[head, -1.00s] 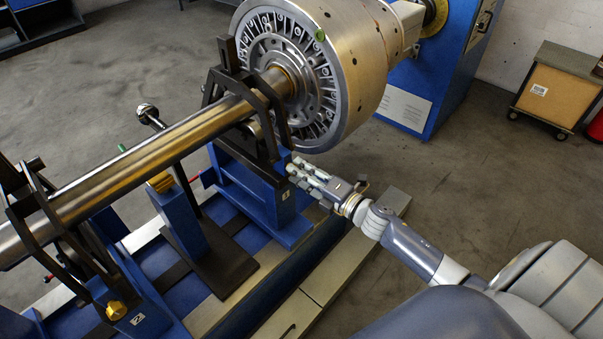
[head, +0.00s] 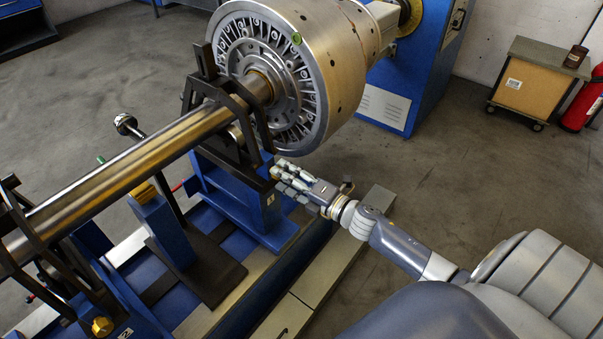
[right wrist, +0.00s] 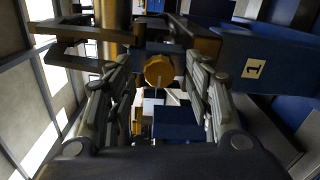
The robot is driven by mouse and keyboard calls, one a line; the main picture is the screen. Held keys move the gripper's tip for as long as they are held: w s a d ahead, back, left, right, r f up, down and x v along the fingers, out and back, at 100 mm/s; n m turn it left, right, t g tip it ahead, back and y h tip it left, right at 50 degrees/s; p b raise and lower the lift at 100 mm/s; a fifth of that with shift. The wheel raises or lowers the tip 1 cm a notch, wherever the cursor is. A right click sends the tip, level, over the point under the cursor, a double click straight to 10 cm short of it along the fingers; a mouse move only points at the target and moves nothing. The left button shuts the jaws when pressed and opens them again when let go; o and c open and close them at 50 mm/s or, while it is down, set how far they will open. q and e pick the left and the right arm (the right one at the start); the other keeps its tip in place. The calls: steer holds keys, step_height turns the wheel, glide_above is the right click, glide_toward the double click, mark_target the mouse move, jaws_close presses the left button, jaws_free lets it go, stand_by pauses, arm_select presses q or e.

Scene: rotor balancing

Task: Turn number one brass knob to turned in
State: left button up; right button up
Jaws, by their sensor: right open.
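The number one brass knob (right wrist: 159,70) is round and ridged, on the blue stand marked 1 (right wrist: 255,68), in the right wrist view. My right gripper (right wrist: 160,78) is open, with a finger on each side of the knob. I cannot tell whether the fingers touch it. In the head view my right gripper (head: 279,174) is at the upper side of the number one stand (head: 262,222), and its fingers largely hide the knob. My left gripper is not in view.
The large rotor (head: 330,70) and its steel shaft (head: 130,165) lie above the stands. A second brass knob (head: 102,326) is on the stand marked 2 at the lower left. A cart (head: 540,82) and red extinguisher (head: 582,108) stand at the right. Floor right of the base is clear.

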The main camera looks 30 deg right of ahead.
steer(key=v, duration=1.1)
steer(key=shift+s, duration=0.2)
steer(key=shift+d, duration=0.1)
